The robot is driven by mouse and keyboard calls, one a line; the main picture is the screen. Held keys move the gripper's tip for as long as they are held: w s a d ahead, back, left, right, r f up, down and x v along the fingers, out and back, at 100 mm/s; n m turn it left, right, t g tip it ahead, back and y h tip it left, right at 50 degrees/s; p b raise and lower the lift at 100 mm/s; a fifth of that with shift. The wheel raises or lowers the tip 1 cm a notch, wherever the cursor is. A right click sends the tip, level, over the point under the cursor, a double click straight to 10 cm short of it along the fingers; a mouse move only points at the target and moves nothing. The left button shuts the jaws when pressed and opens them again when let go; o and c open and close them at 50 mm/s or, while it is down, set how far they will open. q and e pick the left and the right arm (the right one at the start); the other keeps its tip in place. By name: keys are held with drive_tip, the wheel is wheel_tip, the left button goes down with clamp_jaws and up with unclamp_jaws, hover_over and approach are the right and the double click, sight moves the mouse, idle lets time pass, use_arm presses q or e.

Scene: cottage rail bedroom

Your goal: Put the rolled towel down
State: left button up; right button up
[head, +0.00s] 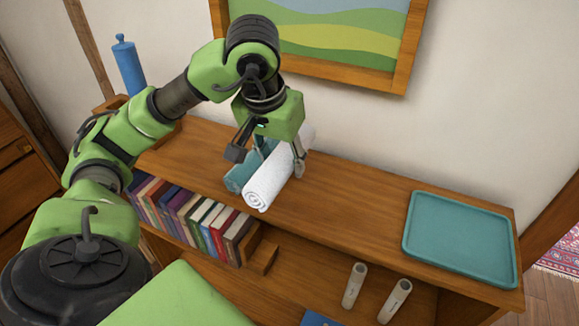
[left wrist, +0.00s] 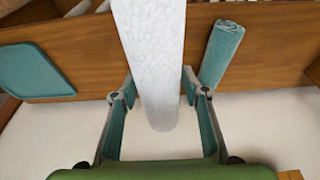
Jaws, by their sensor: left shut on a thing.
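My left gripper (head: 268,157) is shut on a white rolled towel (head: 268,188), over the top of a wooden bookcase (head: 345,195). In the left wrist view the white towel (left wrist: 155,55) passes between the two fingers. A teal rolled towel (head: 240,177) lies on the bookcase top just left of the white one; it also shows in the left wrist view (left wrist: 222,52), outside the fingers. I cannot tell whether the white towel touches the top. My right gripper is not in view.
A teal tray (head: 460,238) lies empty on the right end of the bookcase top. The top between towels and tray is clear. Books (head: 190,213) and two pale rolls (head: 354,286) sit below. A blue bottle (head: 128,66) stands at back left; a framed picture (head: 400,78) hangs behind.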

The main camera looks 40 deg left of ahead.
use_arm(q)
drive_tip(key=w, duration=0.1)
drive_tip(key=w+a+f+p, duration=0.1)
drive_tip(key=w, duration=0.1)
drive_tip(key=w+f, duration=0.1)
drive_tip(key=shift+w+a, duration=0.15)
drive_tip(key=shift+a, duration=0.25)
drive_tip(key=p, duration=0.1)
hover_over(295, 180)
drive_tip(key=f, duration=0.5)
drive_tip(key=shift+s, duration=0.35)
drive_tip(key=p+x, duration=0.2)
drive_tip(key=x, duration=0.1)
drive_tip(key=shift+s+f, duration=0.1)
drive_tip(key=shift+f, duration=0.4)
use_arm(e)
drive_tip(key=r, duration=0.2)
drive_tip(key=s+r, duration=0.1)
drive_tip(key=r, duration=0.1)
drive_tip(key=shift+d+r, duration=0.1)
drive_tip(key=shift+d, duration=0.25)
use_arm(q)
drive_tip(key=shift+f, duration=0.2)
drive_tip(key=o, duration=1.2)
drive_tip(key=shift+c, duration=0.2)
drive_tip(key=shift+r, duration=0.15)
